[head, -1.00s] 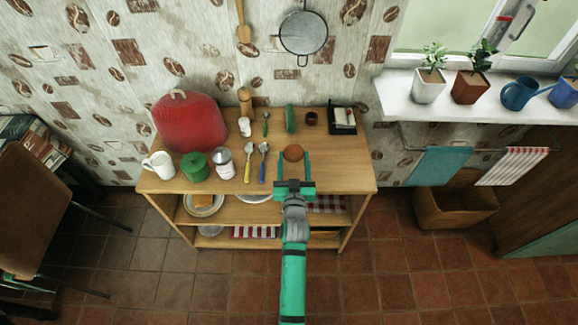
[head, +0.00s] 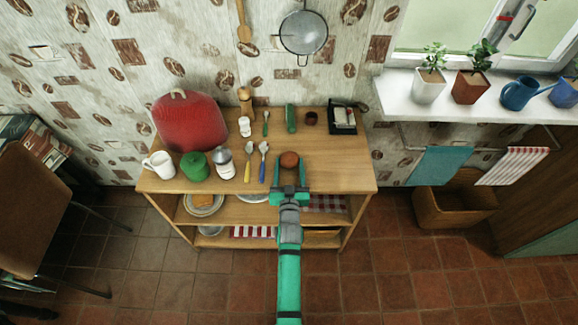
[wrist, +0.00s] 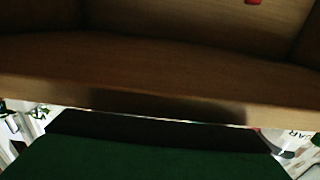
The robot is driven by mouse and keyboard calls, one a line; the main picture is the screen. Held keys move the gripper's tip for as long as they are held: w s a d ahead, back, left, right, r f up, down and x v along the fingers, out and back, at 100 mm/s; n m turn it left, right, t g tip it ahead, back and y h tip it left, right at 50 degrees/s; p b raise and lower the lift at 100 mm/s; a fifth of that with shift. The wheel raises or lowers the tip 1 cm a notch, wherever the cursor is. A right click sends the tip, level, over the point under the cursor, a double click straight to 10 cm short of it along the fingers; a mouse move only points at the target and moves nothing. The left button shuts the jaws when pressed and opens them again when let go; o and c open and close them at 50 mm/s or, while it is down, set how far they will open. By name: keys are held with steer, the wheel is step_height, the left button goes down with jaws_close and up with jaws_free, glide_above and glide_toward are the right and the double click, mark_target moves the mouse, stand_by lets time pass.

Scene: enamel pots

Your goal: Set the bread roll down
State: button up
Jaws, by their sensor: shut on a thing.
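The bread roll (head: 289,159) is a small round brown thing in the head view, over the front part of the wooden table top (head: 335,170), right of the spoons. My gripper (head: 290,164) reaches in from the front, with one green finger on each side of the roll, and is shut on it. From this steep view I cannot tell whether the roll touches the table top or hangs just above it. In the wrist view I see wood and a dark green part, and I cannot make out the roll.
Left of the roll lie a blue-handled spoon (head: 262,163) and a yellow-handled spoon (head: 248,166). A white can (head: 225,166), green pot (head: 194,165) and white mug (head: 160,164) stand farther left. A black tray (head: 343,118) is at the back right. The table's right front is clear.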

steer(key=o, duration=1)
steer(key=shift+w, duration=0.1)
